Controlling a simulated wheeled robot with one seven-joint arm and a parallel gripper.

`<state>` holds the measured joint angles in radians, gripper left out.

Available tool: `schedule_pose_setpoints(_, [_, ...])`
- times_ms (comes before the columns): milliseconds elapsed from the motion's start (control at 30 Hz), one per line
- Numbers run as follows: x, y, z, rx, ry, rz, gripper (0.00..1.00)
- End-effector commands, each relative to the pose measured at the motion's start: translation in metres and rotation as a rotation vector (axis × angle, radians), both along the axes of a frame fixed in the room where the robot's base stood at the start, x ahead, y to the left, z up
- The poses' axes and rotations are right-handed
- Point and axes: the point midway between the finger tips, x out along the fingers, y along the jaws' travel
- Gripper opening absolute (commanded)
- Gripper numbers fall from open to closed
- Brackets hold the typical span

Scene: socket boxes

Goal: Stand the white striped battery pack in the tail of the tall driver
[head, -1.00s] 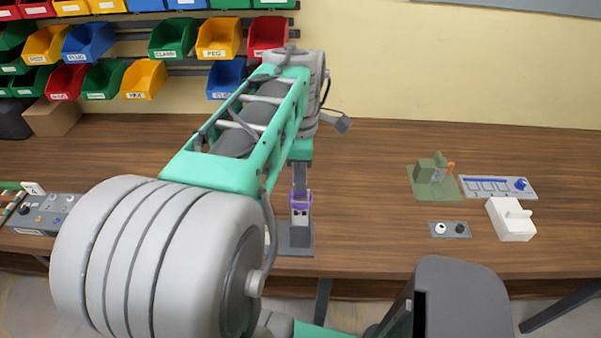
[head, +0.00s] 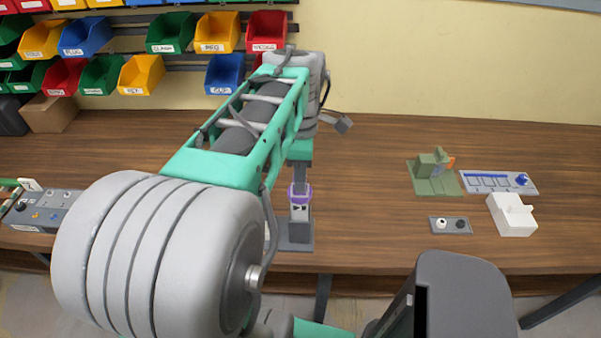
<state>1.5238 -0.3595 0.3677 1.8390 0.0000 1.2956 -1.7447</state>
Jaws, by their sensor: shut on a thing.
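My gripper (head: 300,176) points straight down over the front of the bench, left of the middle of the head view. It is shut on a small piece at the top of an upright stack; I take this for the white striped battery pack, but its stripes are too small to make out. A purple band (head: 300,194) shows right under the fingers. Below it is a pale grey and white body with a dark mark (head: 300,212), apparently the tall driver. It stands upright on a dark grey base (head: 295,236). Whether pack and driver touch cannot be told.
To the right lie a green fixture (head: 433,178), a blue-and-grey panel (head: 500,182), a white box (head: 512,216) and a small plate with two knobs (head: 450,225). A grey control box (head: 45,212) is at the left. The bench between is clear.

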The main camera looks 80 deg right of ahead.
Motion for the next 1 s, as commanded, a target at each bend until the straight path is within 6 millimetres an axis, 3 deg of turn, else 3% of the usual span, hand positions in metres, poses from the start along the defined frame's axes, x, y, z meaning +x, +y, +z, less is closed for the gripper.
schedule_pose_setpoints(567, [0.000,0.000,-0.003,-0.001,0.000,0.000,0.00])
schedule_pose_setpoints(933, [0.000,0.000,-0.017,-0.001,0.000,0.000,0.00])
schedule_pose_setpoints(967, [0.000,-0.001,-0.016,-0.001,0.000,0.000,0.28])
schedule_pose_setpoints(1000, [0.000,-0.001,-0.015,-0.001,0.000,0.000,0.32])
